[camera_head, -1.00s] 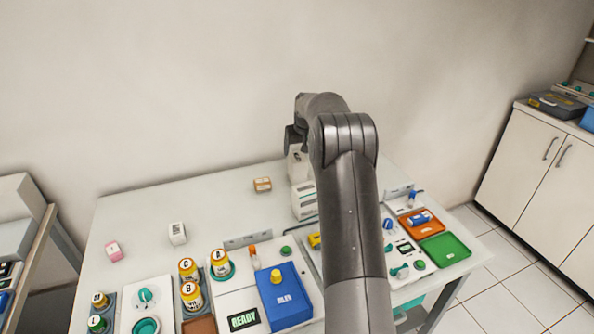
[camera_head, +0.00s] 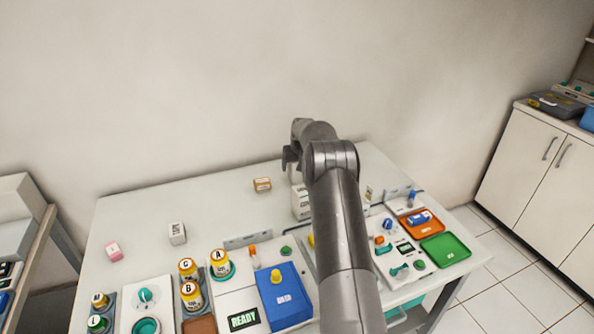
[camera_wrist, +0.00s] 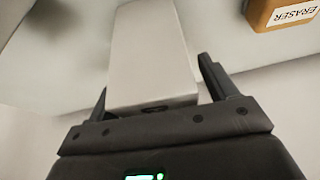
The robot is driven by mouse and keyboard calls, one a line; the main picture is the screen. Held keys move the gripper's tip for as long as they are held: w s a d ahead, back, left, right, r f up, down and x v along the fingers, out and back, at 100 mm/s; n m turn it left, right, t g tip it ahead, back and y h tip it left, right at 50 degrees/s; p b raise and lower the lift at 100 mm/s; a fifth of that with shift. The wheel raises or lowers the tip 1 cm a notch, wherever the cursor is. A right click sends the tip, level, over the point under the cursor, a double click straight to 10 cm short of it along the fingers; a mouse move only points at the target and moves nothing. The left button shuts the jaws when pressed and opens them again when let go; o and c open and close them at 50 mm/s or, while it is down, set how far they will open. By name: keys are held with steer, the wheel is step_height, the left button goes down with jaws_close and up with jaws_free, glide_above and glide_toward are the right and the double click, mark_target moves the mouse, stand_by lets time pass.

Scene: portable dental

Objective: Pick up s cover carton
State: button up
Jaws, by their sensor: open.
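A plain pale grey-white carton (camera_wrist: 150,55) fills the middle of the wrist view, its face toward the camera unlabelled; I cannot read from it whether it is the s cover carton. My gripper (camera_wrist: 157,85) is open, with one dark finger on each side of this carton and visible gaps beside it. In the head view my gripper (camera_head: 290,158) is at the back of the table, above and behind a white box (camera_head: 299,203) that my arm partly hides. Another small white carton with dark print (camera_head: 177,233) stands at the left of the table.
An orange-brown eraser box (camera_wrist: 290,14) lies right of the carton in the wrist view, and also shows in the head view (camera_head: 262,184). The back left of the table is clear.

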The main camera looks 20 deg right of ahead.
steer(key=shift+f, duration=0.15)
steer(key=shift+c, duration=0.5)
steer(key=c, duration=1)
